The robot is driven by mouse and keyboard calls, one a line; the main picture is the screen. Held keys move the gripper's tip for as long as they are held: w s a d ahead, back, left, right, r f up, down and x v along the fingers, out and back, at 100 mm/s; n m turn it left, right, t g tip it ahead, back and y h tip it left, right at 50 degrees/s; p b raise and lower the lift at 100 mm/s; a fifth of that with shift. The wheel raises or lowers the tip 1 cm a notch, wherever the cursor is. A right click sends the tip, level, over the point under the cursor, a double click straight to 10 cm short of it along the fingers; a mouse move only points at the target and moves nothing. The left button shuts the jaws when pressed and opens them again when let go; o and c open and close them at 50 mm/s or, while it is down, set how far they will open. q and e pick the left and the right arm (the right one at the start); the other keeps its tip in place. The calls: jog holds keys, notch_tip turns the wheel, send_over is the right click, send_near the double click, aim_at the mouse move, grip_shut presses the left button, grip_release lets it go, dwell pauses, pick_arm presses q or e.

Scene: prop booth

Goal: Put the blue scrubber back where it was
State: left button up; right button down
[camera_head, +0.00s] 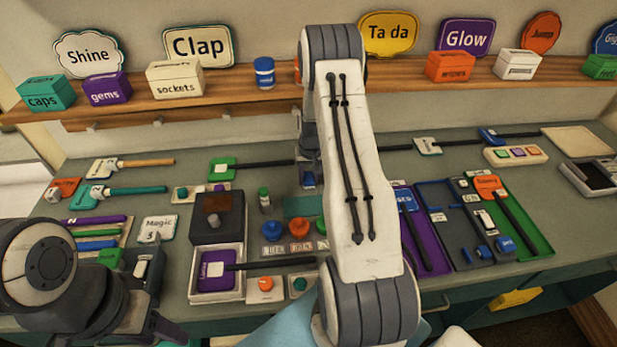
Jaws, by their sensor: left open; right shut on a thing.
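My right arm rises through the middle of the head view and bends down over the back of the counter. Its gripper (308,160) is partly hidden behind the arm and is shut on a small blue thing (308,180), which looks like the blue scrubber. Most of the blue thing is hidden, and I cannot tell whether it touches the counter. My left gripper (145,275) is open at the lower left, over the front of the counter, far from the blue thing.
A dark box (217,215), a green-capped bottle (264,197) and several coloured knobs stand nearby. The wooden shelf (215,97) holds labelled boxes and a blue jar (264,72).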

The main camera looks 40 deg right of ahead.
aim_at(310, 181)
jog(key=shift+c, duration=2.1)
grip_release()
jog(key=shift+r, duration=0.25)
notch_tip(310, 181, up, 10)
jog(key=s+b, duration=0.1)
jog(key=b, duration=0.2)
jog(key=s+a+r+n, duration=0.2)
jog(key=a+r, duration=0.1)
jog(key=a, duration=0.6)
jog(key=s+a+r+n+y, duration=0.1)
jog(key=s+a+r+n, duration=0.15)
jog(key=a, duration=0.75)
jog(key=s+a+r+n, duration=0.2)
jog(key=a+r+n, duration=0.15)
jog(key=a, duration=0.55)
jog(key=s+a+n, duration=0.3)
jog(key=s+a, duration=0.2)
jog(key=s, duration=0.5)
jog(key=s+a+n+g, duration=0.1)
jog(key=s+a, duration=0.4)
jog(key=s, duration=0.5)
jog(key=shift+r+n, duration=0.45)
jog(key=shift+n, duration=0.45)
